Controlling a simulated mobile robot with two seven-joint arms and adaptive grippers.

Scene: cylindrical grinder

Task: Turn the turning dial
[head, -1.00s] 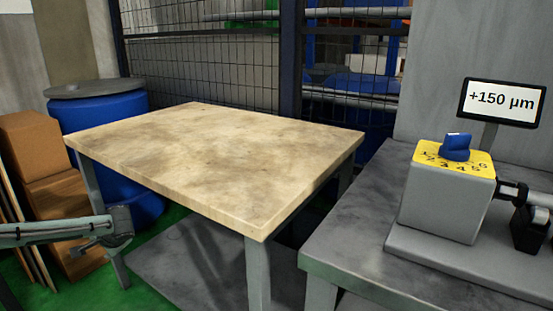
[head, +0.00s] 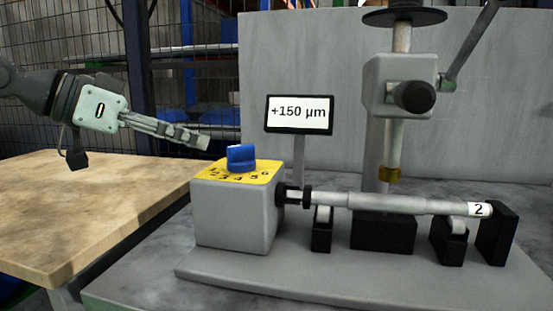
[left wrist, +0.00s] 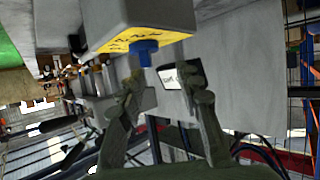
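The blue turning dial (head: 241,160) sits on the yellow numbered plate (head: 262,177) on top of a grey box (head: 236,215). A small white mark shows on top of the dial. A display (head: 300,113) behind it reads "+150 µm". My left gripper (head: 205,140) is in the air to the left of the dial and slightly above it, not touching it. In the left wrist view the dial (left wrist: 145,50) is just beyond the fingertips (left wrist: 163,84), which are apart with nothing between them. My right gripper is out of view.
A shaft (head: 405,203) marked "2" runs right from the box over black supports. A vertical spindle with a lever (head: 415,96) stands behind it. A bare wooden table (head: 70,200) is at the left. The air above the dial is clear.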

